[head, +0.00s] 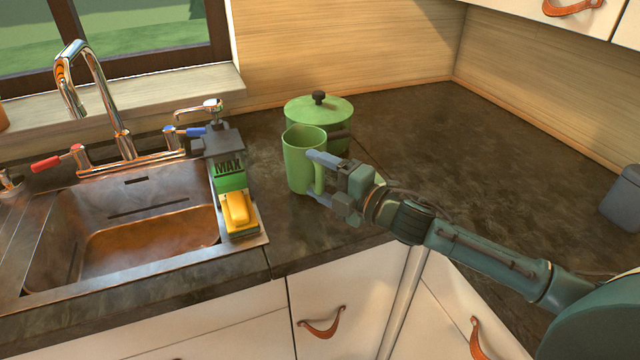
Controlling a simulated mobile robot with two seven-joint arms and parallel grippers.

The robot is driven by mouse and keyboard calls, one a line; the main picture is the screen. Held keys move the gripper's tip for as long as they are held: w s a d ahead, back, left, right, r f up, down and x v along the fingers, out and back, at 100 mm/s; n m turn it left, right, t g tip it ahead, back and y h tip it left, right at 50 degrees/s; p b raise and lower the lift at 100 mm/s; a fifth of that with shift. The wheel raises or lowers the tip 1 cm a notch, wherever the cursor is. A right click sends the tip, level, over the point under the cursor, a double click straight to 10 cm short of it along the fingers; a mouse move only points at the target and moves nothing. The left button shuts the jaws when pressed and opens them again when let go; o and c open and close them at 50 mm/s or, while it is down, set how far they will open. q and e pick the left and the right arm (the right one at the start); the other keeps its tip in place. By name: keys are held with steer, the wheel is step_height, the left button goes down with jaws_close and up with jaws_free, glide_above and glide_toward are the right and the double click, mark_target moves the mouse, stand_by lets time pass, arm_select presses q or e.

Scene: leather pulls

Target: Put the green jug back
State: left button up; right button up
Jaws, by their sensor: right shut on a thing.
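The green jug (301,163) is upright at the front of the dark countertop, to the right of the sink. My right gripper (318,178) comes in from the right and is shut on the jug's handle side. The fingers partly hide the handle. I cannot tell whether the jug's base touches the counter or is slightly above it. My left gripper is not in view.
A green lidded pot (330,108) stands close behind the jug. A steel sink (150,235) with a tap is at left. A yellow sponge (239,210) and a green MAX box (229,177) sit at its right edge. The countertop (430,130) at right is largely clear.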

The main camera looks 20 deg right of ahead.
steer(key=shift+f, duration=0.6)
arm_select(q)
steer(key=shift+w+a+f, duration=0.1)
arm_select(e)
steer(key=shift+f, duration=0.15)
steer(key=o, duration=1.4)
steer(key=shift+f, duration=0.1)
steer(key=b+v, duration=0.1)
steer(key=v, duration=0.9)
steer(key=shift+s+b, duration=0.1)
steer(key=shift+b, duration=0.25)
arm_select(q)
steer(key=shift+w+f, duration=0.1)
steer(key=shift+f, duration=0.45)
arm_select(e)
steer(key=shift+v, duration=0.9)
